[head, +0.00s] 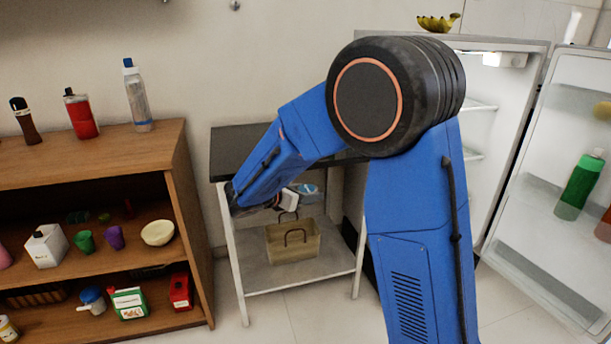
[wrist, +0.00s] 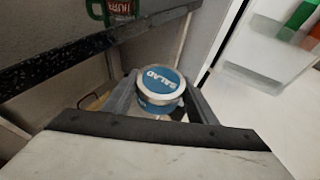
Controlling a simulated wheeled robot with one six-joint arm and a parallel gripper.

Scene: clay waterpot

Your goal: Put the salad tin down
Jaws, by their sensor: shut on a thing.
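The salad tin (wrist: 160,82) is a short round tin with a blue lid lettered SALAD and a pale metal rim. In the wrist view my gripper (wrist: 160,100) has a grey finger on each side of it and is shut on it. In the head view the blue of the tin (head: 309,189) shows beside my gripper (head: 291,199), below the black top of a small white-legged table (head: 234,140) and above its lower shelf. My arm hides part of the table. I cannot tell whether the tin touches any surface.
A tan basket with a handle (head: 293,244) stands on the table's lower shelf (head: 258,281). A wooden shelf unit (head: 181,190) with bottles and small items stands left. An open fridge (head: 500,130) stands right. A red tin (wrist: 122,7) shows at the wrist view's top.

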